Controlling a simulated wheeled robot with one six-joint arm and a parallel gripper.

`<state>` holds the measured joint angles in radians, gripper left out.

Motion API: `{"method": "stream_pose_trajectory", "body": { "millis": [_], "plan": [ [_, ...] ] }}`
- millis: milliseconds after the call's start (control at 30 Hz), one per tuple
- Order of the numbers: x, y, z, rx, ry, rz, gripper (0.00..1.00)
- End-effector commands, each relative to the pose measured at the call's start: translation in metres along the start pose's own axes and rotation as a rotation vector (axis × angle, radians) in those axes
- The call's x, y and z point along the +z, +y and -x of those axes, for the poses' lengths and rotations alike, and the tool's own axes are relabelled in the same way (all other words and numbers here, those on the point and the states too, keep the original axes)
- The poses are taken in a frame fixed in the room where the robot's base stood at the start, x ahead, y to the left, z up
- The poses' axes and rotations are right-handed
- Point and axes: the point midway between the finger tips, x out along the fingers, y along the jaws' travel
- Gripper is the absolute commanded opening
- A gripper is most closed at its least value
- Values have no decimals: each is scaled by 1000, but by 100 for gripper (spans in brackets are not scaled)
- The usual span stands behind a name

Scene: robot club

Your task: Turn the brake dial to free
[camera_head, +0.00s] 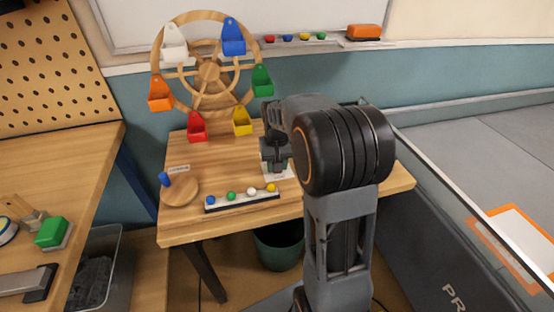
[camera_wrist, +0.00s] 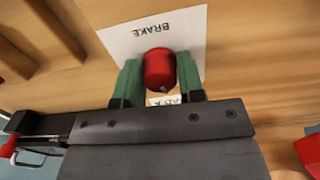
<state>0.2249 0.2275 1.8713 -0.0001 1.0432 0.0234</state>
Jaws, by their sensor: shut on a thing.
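The brake dial (camera_wrist: 159,69) is a red round knob in the wrist view. It stands on a white card (camera_wrist: 125,37) printed "BRAKE", which appears upside down there. My gripper (camera_wrist: 160,80) has its green fingers on either side of the knob, shut on it. A second line of print below the knob is mostly hidden, so I cannot read the dial's setting. In the head view my gripper (camera_head: 275,158) is at the card (camera_head: 279,173) on the table, and my arm hides the knob.
A wooden wheel (camera_head: 208,72) with several coloured buckets stands behind on the table (camera_head: 225,222). A round wooden disc (camera_head: 181,191) with a blue handle and a rack (camera_head: 243,202) of coloured balls are left of my gripper. A dark bin (camera_head: 278,247) is below.

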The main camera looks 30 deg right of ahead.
Motion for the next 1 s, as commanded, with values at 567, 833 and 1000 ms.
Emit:
{"method": "stream_pose_trajectory", "body": {
  "millis": [567, 833, 1000],
  "plan": [
    [0, 0, 1, 0, 0, 385, 12],
    [0, 0, 0, 0, 0, 447, 12],
    [0, 0, 0, 0, 1, 457, 12]
  ]
}}
